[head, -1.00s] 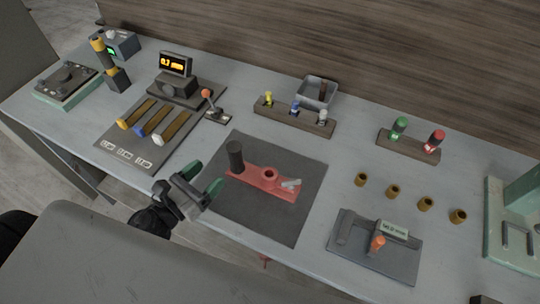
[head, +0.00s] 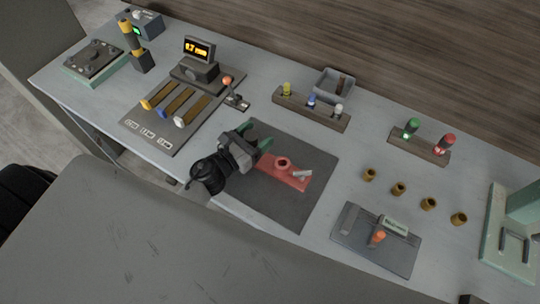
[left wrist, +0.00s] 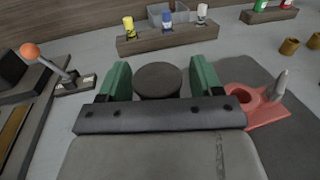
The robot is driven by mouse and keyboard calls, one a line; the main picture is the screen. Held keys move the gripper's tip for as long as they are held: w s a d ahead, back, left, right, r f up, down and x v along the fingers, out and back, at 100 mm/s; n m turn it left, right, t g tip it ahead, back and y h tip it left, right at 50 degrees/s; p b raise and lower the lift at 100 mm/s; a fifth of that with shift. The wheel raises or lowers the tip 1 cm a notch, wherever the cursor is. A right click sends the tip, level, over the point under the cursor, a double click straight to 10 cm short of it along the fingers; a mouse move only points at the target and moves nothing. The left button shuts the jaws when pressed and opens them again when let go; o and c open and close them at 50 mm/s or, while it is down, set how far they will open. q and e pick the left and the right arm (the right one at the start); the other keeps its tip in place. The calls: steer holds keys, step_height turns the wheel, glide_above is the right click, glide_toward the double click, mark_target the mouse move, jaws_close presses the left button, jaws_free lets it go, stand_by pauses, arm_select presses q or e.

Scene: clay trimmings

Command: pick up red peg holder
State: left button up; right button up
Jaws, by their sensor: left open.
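The red peg holder (head: 283,174) lies on the dark mat (head: 275,214). It has a raised red ring and a small grey lever at its right end. Its right part also shows in the left wrist view (left wrist: 262,110), right of the fingers. My left gripper (head: 254,139) is open over the holder's left end, with green fingertips. In the left wrist view, a dark upright cylinder (left wrist: 158,79) shows between the two fingers (left wrist: 161,82); I cannot tell whether they touch it. The gripper hides this cylinder in the head view. My right gripper is not in view.
A wooden rack (head: 310,108) with yellow, blue and white pegs stands behind the mat. A lever (head: 233,95) and slider panel (head: 170,118) are to the left. Several brass cups (head: 398,189) and a grey fixture (head: 372,243) are to the right.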

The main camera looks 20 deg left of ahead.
arm_select(q)
jaws_close()
stand_by(0.4)
steer(key=shift+r, duration=0.1)
